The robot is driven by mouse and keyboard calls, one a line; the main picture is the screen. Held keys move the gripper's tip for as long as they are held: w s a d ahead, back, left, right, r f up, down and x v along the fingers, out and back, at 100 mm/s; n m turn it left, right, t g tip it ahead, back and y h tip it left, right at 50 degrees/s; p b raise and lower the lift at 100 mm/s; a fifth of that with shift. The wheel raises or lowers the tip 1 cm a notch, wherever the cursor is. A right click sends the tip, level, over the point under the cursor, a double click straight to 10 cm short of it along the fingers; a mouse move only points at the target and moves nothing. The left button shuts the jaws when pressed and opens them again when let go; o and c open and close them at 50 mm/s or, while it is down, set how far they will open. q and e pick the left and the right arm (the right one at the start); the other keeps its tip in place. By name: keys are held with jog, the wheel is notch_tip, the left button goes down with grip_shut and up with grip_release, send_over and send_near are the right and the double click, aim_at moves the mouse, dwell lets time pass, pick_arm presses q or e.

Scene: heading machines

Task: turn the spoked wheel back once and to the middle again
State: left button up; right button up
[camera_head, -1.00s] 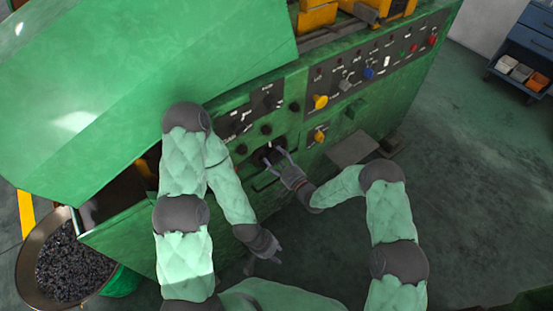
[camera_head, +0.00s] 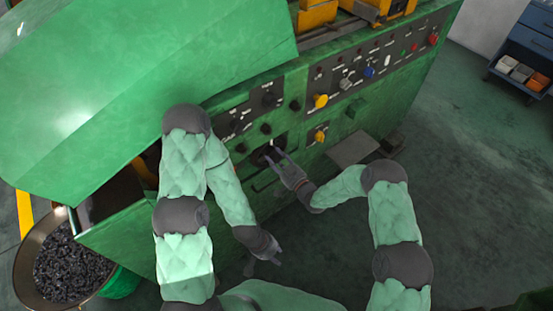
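The spoked wheel (camera_head: 261,154) is a small dark round shape in a recess on the green machine's front. Its spokes are too dark and small to make out. My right gripper (camera_head: 274,156) reaches it from the lower right. Its two fingers are close together at the wheel's right side and look shut on it, their tips partly lost against the dark recess. My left gripper (camera_head: 277,259) hangs low in front of the machine, well apart from the wheel. Its fingers are too small to tell whether they are open.
The green machine (camera_head: 335,154) carries dark knobs (camera_head: 266,129) near the wheel and a panel with yellow knobs (camera_head: 320,101) to the right. A bin of dark small parts (camera_head: 70,262) stands at lower left. A blue cabinet (camera_head: 527,45) stands at far right.

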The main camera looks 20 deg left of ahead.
jog(key=o, duration=0.3)
jog(key=shift+r, duration=0.1)
jog(key=shift+o, duration=0.2)
jog(key=v, duration=1.2)
